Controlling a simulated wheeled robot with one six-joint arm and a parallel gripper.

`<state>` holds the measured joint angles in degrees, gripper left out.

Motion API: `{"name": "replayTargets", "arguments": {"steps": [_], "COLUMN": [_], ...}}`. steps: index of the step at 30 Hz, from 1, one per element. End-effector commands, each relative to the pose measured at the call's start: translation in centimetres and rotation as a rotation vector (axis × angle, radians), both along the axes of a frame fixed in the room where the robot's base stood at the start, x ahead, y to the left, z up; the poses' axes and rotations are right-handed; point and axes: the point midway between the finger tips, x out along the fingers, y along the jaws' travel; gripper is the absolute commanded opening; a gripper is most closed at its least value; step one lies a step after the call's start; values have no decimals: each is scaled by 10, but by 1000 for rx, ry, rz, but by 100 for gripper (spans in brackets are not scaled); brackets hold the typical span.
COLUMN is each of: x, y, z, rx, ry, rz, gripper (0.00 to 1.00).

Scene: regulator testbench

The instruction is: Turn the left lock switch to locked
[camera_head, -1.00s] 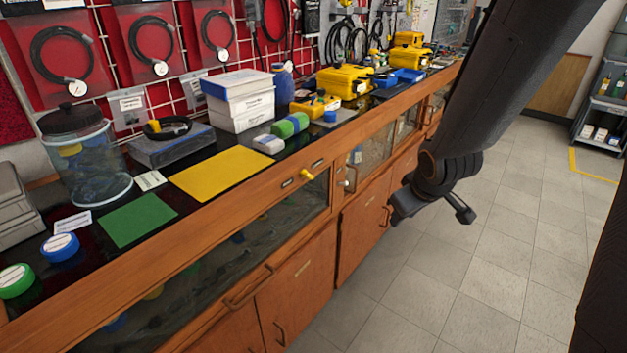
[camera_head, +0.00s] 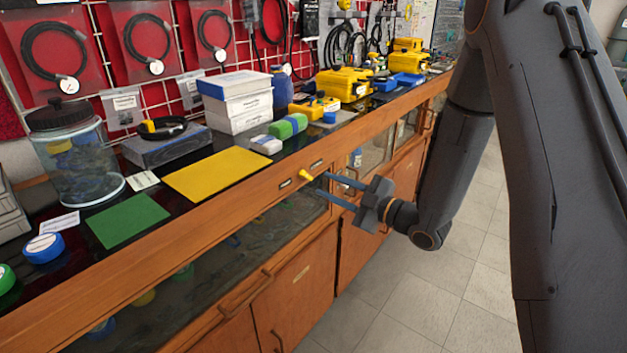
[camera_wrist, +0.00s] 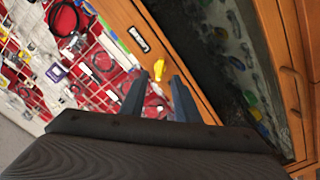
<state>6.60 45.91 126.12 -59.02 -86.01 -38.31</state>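The yellow lock switch (camera_head: 306,175) sticks out from the wooden front rail of the bench, between two small label plates. It also shows in the wrist view (camera_wrist: 158,69), just beyond my fingertips and roughly between them. My gripper (camera_head: 322,184) is open, with its two bluish fingers reaching toward the switch from the right. In the wrist view, the gap between the fingers (camera_wrist: 157,82) is empty. The fingers look close to the switch; whether they touch it I cannot tell.
The wooden bench rail (camera_head: 235,215) runs along the front, with glass-fronted cabinets below. A yellow mat (camera_head: 217,174), a green mat (camera_head: 128,220), a glass jar (camera_head: 74,155) and white boxes (camera_head: 236,100) stand on the bench top. The floor (camera_head: 400,310) in front is clear.

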Motion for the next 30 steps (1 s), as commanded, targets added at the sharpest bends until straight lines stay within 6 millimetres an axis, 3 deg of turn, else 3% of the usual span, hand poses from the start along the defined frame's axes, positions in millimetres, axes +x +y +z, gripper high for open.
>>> {"name": "replayTargets", "arguments": {"steps": [10,23,28,30], "x": [30,38,37,37], "y": [40,48,48,48], "z": [0,0,0,0], "rx": [-1,0,0,0], "ry": [2,4,4,4], "rz": [1,-2,-2,-2], "gripper": [29,29,0,0]}}
